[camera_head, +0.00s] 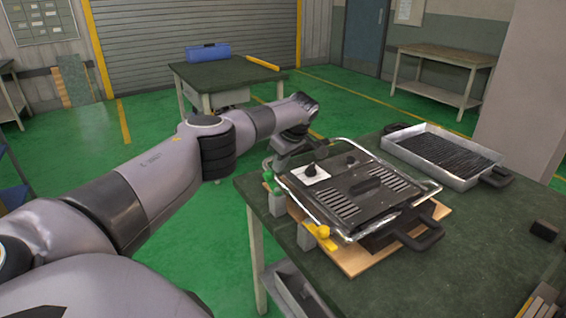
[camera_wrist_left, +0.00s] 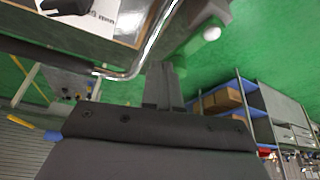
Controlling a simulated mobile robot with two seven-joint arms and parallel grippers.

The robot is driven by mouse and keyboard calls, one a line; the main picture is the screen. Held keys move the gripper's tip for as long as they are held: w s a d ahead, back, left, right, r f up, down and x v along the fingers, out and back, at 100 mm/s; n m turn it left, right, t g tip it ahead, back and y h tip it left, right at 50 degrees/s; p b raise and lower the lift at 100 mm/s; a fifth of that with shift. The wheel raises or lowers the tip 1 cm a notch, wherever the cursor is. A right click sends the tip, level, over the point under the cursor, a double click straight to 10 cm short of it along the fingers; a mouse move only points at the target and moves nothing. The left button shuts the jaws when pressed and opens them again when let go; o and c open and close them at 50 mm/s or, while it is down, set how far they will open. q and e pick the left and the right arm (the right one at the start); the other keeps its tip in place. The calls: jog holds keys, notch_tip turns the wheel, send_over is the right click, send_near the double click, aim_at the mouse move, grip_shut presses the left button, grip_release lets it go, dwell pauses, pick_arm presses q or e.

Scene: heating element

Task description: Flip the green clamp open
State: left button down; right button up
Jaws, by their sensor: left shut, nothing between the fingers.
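The green clamp (camera_head: 268,178) is at the left corner of the grill-like heating element (camera_head: 365,195), on a grey block at the table's edge. My left gripper (camera_head: 274,161) is just above and behind the clamp, close to it. In the left wrist view my shut, empty fingers (camera_wrist_left: 164,86) point toward the metal rail, with a green part of the clamp (camera_wrist_left: 190,48) and its pale knob just beyond them. I cannot tell whether they touch. My right gripper is not in view.
A yellow clamp (camera_head: 322,238) is on the heating element's front-left side. A metal tray (camera_head: 455,178) with dark handles stands behind it on the table (camera_head: 470,260). Green floor (camera_head: 225,225) lies open left of the table. A second table (camera_head: 225,75) with a blue box stands farther back.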

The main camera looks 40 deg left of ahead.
pick_arm(q)
jog(key=shift+a, duration=0.2)
jog(key=shift+s, duration=0.1)
dwell(0.5)
jog(key=v, duration=0.7)
jog(key=shift+s, duration=0.1)
dwell(0.6)
